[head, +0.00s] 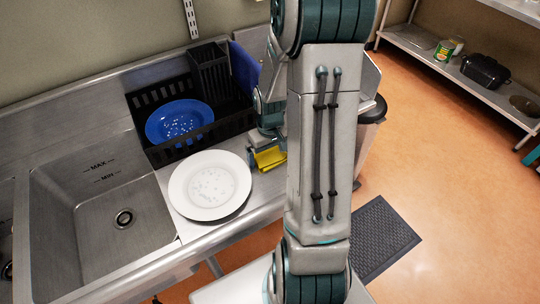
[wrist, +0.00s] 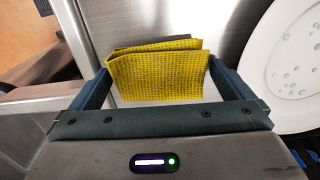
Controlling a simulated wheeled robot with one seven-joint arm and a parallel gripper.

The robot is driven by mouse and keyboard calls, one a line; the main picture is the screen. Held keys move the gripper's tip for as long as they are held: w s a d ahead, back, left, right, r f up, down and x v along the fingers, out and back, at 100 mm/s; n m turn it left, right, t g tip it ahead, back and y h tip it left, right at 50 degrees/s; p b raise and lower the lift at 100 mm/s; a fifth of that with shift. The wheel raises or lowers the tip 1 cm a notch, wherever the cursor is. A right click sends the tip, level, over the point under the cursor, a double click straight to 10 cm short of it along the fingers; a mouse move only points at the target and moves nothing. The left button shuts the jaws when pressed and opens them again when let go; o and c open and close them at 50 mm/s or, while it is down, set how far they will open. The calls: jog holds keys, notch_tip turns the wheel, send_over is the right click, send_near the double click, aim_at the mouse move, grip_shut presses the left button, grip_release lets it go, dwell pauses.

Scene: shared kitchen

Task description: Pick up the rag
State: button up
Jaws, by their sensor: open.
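The rag is a folded yellow cloth (wrist: 158,72) with a grid texture, seen in the wrist view between my gripper's two fingers. It also shows in the head view (head: 269,158), right of the white plate and partly hidden by my arm. My gripper (wrist: 160,85) is open, with one finger on each side of the rag. Whether either finger touches the cloth I cannot tell. In the head view my gripper (head: 264,140) is mostly hidden by my own arm.
A white plate with droplets (head: 190,200) lies close beside the rag. A black dish rack (head: 150,98) with a blue plate (head: 178,122) stands behind it. The steel sink (head: 75,215) is on the left. The counter's front edge is near the rag.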

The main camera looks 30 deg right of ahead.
jog(key=c, duration=0.7)
jog(key=shift+c, duration=0.2)
